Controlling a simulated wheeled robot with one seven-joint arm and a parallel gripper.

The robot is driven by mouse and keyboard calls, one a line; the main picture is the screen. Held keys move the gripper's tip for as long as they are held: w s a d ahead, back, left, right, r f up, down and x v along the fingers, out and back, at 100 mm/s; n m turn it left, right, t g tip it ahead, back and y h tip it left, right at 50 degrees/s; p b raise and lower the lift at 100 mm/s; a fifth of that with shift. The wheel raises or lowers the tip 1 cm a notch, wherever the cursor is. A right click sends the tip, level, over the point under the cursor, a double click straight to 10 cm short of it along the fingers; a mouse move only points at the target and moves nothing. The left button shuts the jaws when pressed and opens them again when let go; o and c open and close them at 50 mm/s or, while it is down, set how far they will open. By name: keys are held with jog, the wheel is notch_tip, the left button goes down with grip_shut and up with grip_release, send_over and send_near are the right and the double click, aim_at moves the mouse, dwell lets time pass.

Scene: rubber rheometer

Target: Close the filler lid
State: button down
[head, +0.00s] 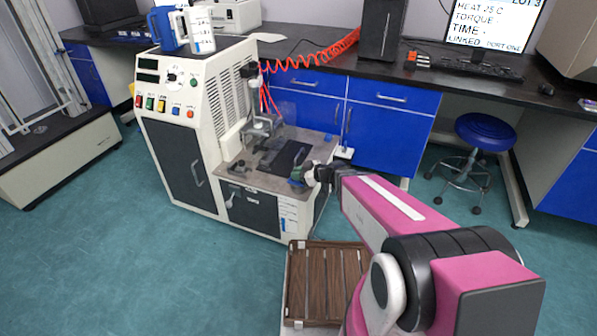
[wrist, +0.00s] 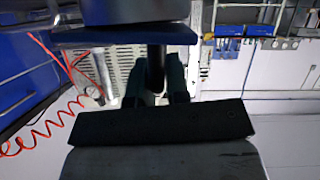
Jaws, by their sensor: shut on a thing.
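The rheometer (head: 210,110) is a cream cabinet with a low work deck (head: 238,167) at its front right. My gripper (head: 307,175) is at the deck's right edge, small and partly hidden by my wrist. In the wrist view my gripper (wrist: 157,90) shows two dark fingers closed around a dark upright rod (wrist: 156,62), which seems to be the filler lid's handle. A wide black bar (wrist: 160,122) crosses in front of it. The lid's outline and its angle are hard to make out. A dark flat plate (head: 285,158) lies on the deck beside my gripper.
A metal clamp-like fixture (head: 262,130) stands on the deck, left of my gripper. A slatted wooden pallet (head: 325,285) lies on the floor below my arm. Blue cabinets (head: 390,115) and a red coiled hose (head: 310,60) are behind. A blue stool (head: 484,132) stands to the right.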

jog(key=shift+f+n+t, duration=0.2)
jog(key=shift+n+t, duration=0.1)
dwell(0.4)
jog(key=c, duration=1.1)
grip_release()
jog(key=shift+f, duration=0.1)
jog(key=shift+c, duration=0.2)
jog(key=shift+s+d+r, duration=0.25)
jog(key=shift+s+d, duration=0.05)
jog(key=shift+d, duration=0.1)
jog(key=v, duration=0.9)
jog(key=shift+d+r, duration=0.25)
jog(key=shift+d, duration=0.05)
jog(key=shift+s, duration=0.15)
